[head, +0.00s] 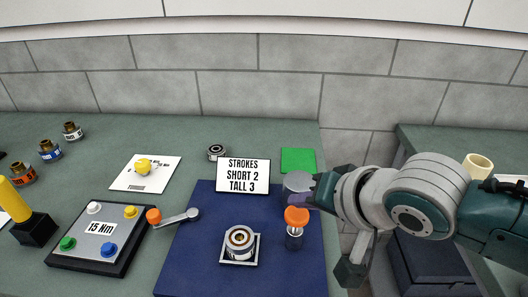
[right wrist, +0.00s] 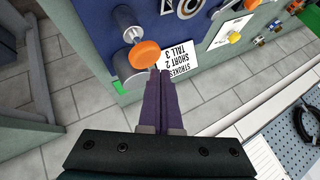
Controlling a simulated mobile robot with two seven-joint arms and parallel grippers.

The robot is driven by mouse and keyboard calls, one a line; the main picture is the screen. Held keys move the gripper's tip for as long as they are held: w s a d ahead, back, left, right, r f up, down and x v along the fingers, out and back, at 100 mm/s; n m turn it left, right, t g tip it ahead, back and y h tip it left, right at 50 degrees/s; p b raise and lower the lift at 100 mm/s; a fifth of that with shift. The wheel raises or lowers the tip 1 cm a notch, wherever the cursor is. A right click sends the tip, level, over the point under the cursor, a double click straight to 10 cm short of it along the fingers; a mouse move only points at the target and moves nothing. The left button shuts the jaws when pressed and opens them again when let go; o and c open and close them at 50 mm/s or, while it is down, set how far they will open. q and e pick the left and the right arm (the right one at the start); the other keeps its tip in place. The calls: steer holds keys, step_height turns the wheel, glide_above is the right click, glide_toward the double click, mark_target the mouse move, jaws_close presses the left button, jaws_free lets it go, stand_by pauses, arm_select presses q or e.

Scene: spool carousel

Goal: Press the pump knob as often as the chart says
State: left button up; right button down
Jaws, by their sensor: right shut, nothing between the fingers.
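The chart (head: 243,176) stands at the back edge of the blue mat and reads STROKES, SHORT 2, TALL 3. The orange pump knob (head: 296,216) tops a short post at the mat's right side; it also shows in the right wrist view (right wrist: 144,54). My right gripper (head: 302,199) is shut and empty, just behind the knob in the head view. In the right wrist view its closed fingertips (right wrist: 160,74) are close beside the knob; I cannot tell whether they touch. A metal-and-dark spool (head: 240,238) sits upright in a square holder. My left gripper is not in view.
A grey round cylinder (head: 297,182) stands behind the knob, partly behind my gripper. A green square (head: 298,160) is at the back. Blue mat (head: 190,270) is bare in front.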

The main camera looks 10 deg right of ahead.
mark_target(297, 216)
steer(key=shift+f, duration=0.1)
steer(key=shift+f, duration=0.35)
steer(key=shift+f+b, duration=0.35)
steer(key=shift+b, duration=0.15)
stand_by(0.3)
steer(key=shift+f+b, duration=0.35)
steer(key=shift+f, duration=0.15)
stand_by(0.3)
steer(key=shift+f+b, duration=0.3)
steer(key=shift+f, duration=0.15)
stand_by(0.3)
stand_by(0.4)
steer(key=shift+r+p, duration=1.75)
steer(key=shift+p, duration=0.2)
